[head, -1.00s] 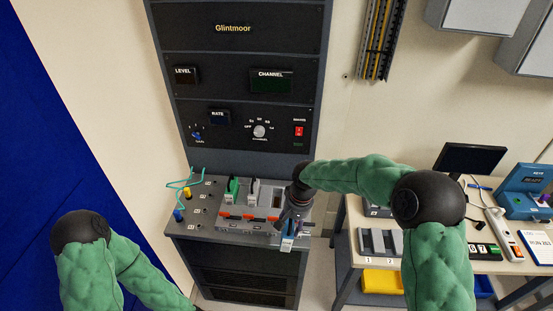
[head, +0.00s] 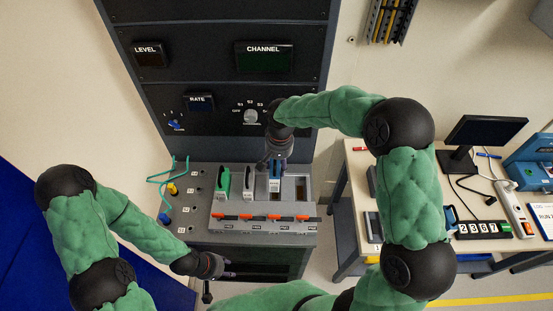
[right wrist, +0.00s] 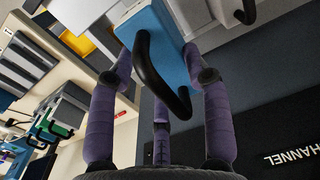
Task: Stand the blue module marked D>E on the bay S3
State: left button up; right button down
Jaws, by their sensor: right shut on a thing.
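The blue module (head: 274,181) is upright at the third bay from the left in the rack (head: 235,225); I cannot tell whether it is seated or just above the slot. Its marking is not readable. My right gripper (head: 273,163) is shut on it from above. In the right wrist view the blue module (right wrist: 160,38) with its black handle (right wrist: 150,75) sits between my purple fingers (right wrist: 160,85). The bay labels are too small to read. My left gripper (head: 222,268) is empty with fingers apart, in front of the rack.
A green module (head: 222,184) and a white module (head: 249,178) stand left of the blue one. The rightmost bay (head: 300,188) is empty. Orange levers (head: 275,218) line the rack front. Left are teal cables (head: 160,180) and plugs. A side table (head: 352,205) stands right.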

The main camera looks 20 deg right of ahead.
jog(key=shift+f+b, duration=2.05)
jog(key=shift+f, duration=1.45)
jog(key=shift+d, duration=0.1)
jog(key=shift+f+b, duration=0.5)
jog(key=shift+b, duration=0.05)
jog(key=shift+c, duration=2.4)
grip_release()
notch_tip(320, 180, up, 12)
jog(key=shift+r, duration=0.1)
